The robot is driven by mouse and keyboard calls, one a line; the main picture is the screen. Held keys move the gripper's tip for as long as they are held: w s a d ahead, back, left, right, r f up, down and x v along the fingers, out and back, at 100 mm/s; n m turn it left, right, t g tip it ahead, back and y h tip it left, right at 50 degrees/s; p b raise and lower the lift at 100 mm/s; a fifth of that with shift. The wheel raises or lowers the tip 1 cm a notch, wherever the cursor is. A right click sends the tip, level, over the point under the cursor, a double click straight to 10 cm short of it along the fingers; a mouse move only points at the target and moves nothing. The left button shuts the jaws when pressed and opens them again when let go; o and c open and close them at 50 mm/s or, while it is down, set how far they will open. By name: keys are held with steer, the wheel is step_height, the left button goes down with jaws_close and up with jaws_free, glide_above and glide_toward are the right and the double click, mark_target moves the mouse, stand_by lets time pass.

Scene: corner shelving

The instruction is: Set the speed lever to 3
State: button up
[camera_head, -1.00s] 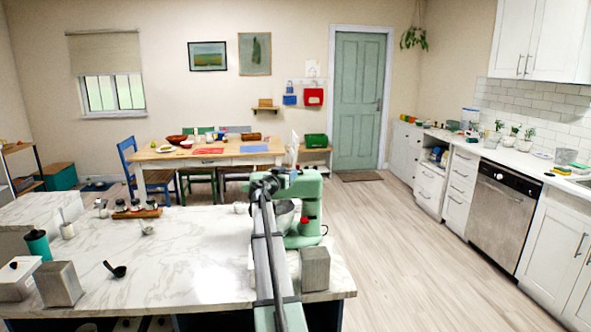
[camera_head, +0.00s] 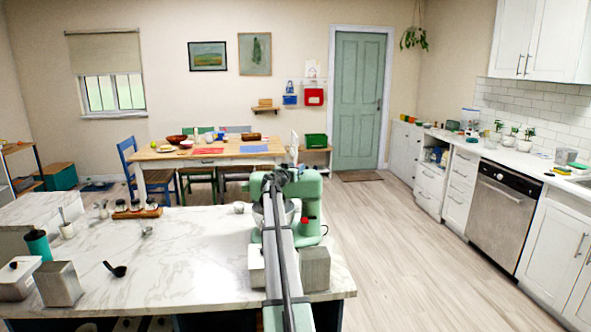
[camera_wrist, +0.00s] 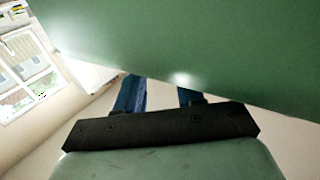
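The mint-green stand mixer (camera_head: 310,199) stands on the marble island in the head view, with a steel bowl (camera_head: 290,210) under its head. A small red knob (camera_head: 305,221) shows on its side. I cannot tell whether this is the speed lever, and no number marks are readable. My gripper is hidden behind my own arm at the mixer's head in the head view. In the wrist view a large green surface (camera_wrist: 200,45), apparently the mixer, fills the top. My gripper (camera_wrist: 159,96) has two blue fingers with a gap between them. Their tips are cut off by the green edge.
A grey metal block (camera_head: 315,268) and a white box (camera_head: 257,266) stand on the island close to my arm. A black ladle (camera_head: 115,269) and a spice rack (camera_head: 137,212) lie further left. The marble between (camera_head: 195,250) is clear.

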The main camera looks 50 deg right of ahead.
jaws_close()
stand_by(0.3)
